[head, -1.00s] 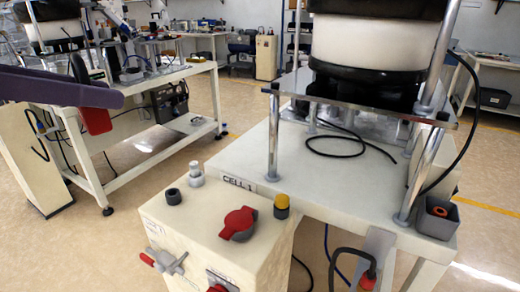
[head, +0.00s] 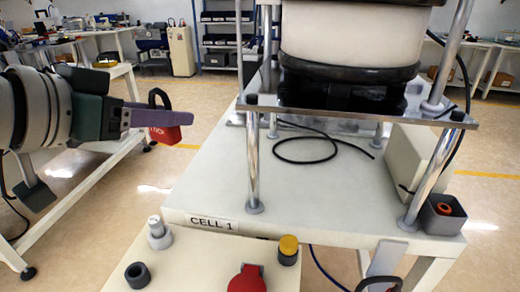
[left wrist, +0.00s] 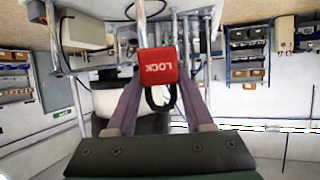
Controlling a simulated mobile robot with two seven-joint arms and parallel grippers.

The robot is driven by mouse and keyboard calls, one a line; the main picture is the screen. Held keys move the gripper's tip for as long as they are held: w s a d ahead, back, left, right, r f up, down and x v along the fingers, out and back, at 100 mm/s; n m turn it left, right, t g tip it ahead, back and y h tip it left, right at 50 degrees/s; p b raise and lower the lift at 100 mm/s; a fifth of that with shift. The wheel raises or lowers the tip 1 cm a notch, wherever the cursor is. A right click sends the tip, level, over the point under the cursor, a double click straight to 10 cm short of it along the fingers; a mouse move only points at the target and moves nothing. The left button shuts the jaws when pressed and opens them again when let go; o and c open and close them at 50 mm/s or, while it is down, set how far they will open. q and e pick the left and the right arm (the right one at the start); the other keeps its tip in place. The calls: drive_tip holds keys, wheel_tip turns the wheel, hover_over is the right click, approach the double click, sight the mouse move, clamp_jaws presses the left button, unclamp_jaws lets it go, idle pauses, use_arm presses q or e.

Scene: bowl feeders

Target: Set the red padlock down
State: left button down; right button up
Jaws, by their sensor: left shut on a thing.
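The red padlock (head: 167,134) hangs at the tip of my left gripper (head: 160,118) in the head view, its black shackle standing above the purple fingers. The left gripper is shut on it and holds it in the air, left of the CELL 1 table (head: 215,180) and apart from it. My right gripper is in neither view.
A bowl feeder (head: 345,50) stands on a clear plate on metal posts above the table. A black cable (head: 305,160) lies under it. A grey bin (head: 440,215) is at the right corner. A control box with a red knob (head: 247,280) is in front. The left tabletop is mostly bare.

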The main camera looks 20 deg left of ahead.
sight(169, 145)
use_arm(q)
drive_tip(key=f+n+y, duration=0.1)
drive_tip(key=w+f+n+y+b, duration=0.1)
drive_tip(key=f, duration=0.1)
drive_tip(key=d+f+y+b, duration=0.1)
drive_tip(key=shift+w+d+f+n, duration=0.1)
drive_tip(key=shift+w+f+n, duration=0.2)
drive_tip(key=shift+f+n, duration=0.1)
drive_tip(key=shift+n+y, duration=0.4)
drive_tip(key=shift+y, duration=0.3)
drive_tip(key=f+b, duration=0.2)
drive_tip(key=f, duration=0.3)
drive_tip(key=f+b, duration=0.2)
drive_tip(key=f, duration=0.3)
drive_tip(key=f+b, duration=0.3)
drive_tip(key=f, duration=0.2)
drive_tip(key=shift+w+d+f, duration=0.2)
drive_tip(key=shift+w+f, duration=0.05)
drive_tip(key=shift+f, duration=0.15)
wheel_tip(169, 145, down, 4)
drive_tip(key=shift+f+b, duration=0.25)
drive_tip(key=shift+b, duration=0.8)
drive_tip(key=shift+r, duration=0.1)
